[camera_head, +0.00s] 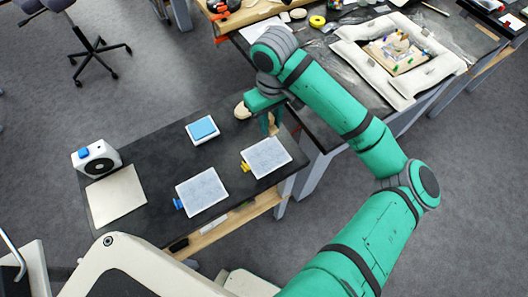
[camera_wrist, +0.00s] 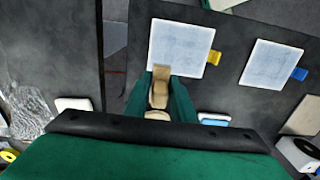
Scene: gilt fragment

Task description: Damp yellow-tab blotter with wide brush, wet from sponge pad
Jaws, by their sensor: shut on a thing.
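The yellow-tab blotter (camera_head: 267,157) lies flat on the dark bench, its yellow tab at its left in the head view. It also shows in the wrist view (camera_wrist: 180,47). My gripper (camera_wrist: 166,96) is shut on the tan wide brush (camera_wrist: 160,84). The brush overlaps the blotter's near edge in the wrist view; I cannot tell whether they touch. In the head view my gripper (camera_head: 271,122) is just behind the blotter, with the brush mostly hidden. The blue sponge pad (camera_head: 202,128) sits in a white tray, partly hidden in the wrist view (camera_wrist: 214,121).
A blue-tab blotter (camera_head: 202,190) lies left of the yellow-tab one. A pale board (camera_head: 116,197) and a white device (camera_head: 96,159) stand at the bench's left. A second bench (camera_head: 330,75) with a padded frame (camera_head: 345,55) is at the right.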

